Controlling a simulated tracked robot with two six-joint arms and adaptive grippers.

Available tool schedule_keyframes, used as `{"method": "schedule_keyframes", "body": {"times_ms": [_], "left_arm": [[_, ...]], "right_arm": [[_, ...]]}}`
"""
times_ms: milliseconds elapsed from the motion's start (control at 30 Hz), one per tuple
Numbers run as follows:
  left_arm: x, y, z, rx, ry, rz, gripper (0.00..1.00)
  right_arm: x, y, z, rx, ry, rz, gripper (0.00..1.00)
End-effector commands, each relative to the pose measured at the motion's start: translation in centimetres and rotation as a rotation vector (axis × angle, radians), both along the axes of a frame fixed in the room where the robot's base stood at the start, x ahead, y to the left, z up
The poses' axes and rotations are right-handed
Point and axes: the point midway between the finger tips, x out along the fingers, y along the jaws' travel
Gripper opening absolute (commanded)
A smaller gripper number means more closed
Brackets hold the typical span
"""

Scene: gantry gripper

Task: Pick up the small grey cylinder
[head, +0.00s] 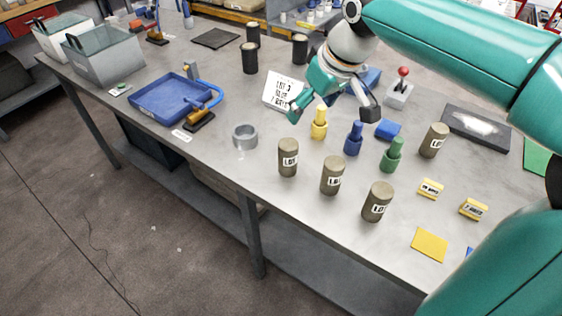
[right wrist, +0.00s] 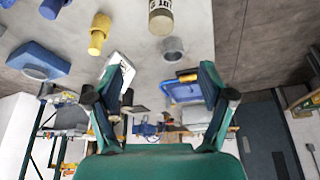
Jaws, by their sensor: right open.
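A small grey cylinder (head: 245,136), hollow at the top like a ring or cup, stands near the table's front edge. In the right wrist view it (right wrist: 172,48) shows at the top, beside a taupe labelled cylinder (right wrist: 161,18). My right gripper (head: 332,112) is open and empty above the table, to the right of and behind the grey cylinder, apart from it. Its spread fingers also show in the right wrist view (right wrist: 160,92). In the head view, several taupe labelled cylinders stand right of the grey one, the nearest (head: 288,158) close by. My left gripper is not in view.
A yellow peg (head: 319,122), a blue peg (head: 353,138) and a green peg (head: 391,155) stand near my right gripper.

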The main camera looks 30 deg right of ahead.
Motion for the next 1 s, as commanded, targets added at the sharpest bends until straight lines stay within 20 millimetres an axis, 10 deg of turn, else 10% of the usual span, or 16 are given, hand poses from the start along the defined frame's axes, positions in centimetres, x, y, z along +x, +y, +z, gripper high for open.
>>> {"method": "schedule_keyframes", "body": {"times_ms": [600,1000], "left_arm": [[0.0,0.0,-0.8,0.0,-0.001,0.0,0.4],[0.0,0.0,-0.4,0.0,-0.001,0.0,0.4]], "right_arm": [[4.1,0.8,-9.8,0.0,0.005,0.015,0.81],[5.4,1.0,-12.9,0.001,0.005,0.017,0.81]]}}
